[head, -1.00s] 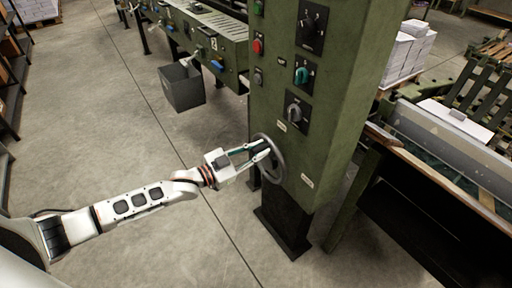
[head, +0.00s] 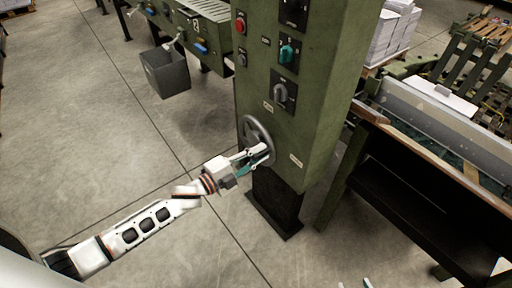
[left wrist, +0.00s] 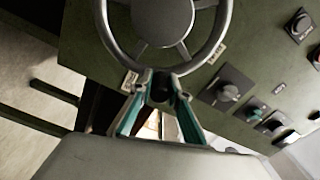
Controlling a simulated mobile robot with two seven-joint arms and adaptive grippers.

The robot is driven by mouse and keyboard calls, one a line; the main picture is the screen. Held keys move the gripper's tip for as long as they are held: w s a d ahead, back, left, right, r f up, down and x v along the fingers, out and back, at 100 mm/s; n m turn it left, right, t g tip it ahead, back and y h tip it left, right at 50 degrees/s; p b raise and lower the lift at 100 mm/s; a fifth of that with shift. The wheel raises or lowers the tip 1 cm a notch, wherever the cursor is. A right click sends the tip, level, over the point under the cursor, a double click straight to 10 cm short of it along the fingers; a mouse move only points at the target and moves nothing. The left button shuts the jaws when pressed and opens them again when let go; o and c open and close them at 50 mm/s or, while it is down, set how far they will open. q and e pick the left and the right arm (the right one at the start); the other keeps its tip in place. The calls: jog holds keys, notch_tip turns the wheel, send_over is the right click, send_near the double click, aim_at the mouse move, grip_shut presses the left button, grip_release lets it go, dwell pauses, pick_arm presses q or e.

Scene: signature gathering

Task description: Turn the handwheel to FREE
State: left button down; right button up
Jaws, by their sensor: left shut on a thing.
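The grey handwheel (head: 250,122) is mounted low on the face of the green machine column. It fills the top of the left wrist view (left wrist: 223,22), with spokes and a round hub. My left gripper (head: 262,154) is at the lower part of the wheel, shut on its dark handle (left wrist: 160,88), which sits between the teal-lined fingers. Small pale label plates lie on either side of the wheel, at upper right (head: 268,106) and lower right (head: 296,160); their text is unreadable. Only the fingertips of my right gripper (head: 354,284) show at the bottom edge, apart.
Above the wheel are a grey rotary switch (head: 280,93), a teal knob (head: 287,53) and a red button (head: 240,24). A dark bench (head: 420,185) stands at right.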

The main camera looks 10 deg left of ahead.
pick_arm(q)
jog(key=shift+s+d+f+m+b, duration=0.15)
jog(key=shift+f+m+b, duration=0.1)
jog(key=shift+f+m, duration=0.25)
jog(key=shift+s+d+f+m+b, duration=0.1)
jog(key=shift+s+f+m+b, duration=0.1)
jog(key=shift+f+m, duration=0.3)
notch_tip(320, 180, down, 2)
jog(key=shift+s+d+m+b, duration=0.1)
jog(key=shift+d+m+b, duration=0.05)
jog(key=shift+m+b, duration=0.8)
jog(key=shift+f+m, duration=0.2)
jog(key=shift+m, duration=0.45)
pick_arm(e)
jog(key=shift+w+a, duration=0.4)
jog(key=shift+w, duration=0.2)
pick_arm(q)
jog(key=c, duration=2)
grip_release()
jog(key=shift+o, duration=0.5)
jog(key=shift+r, duration=0.1)
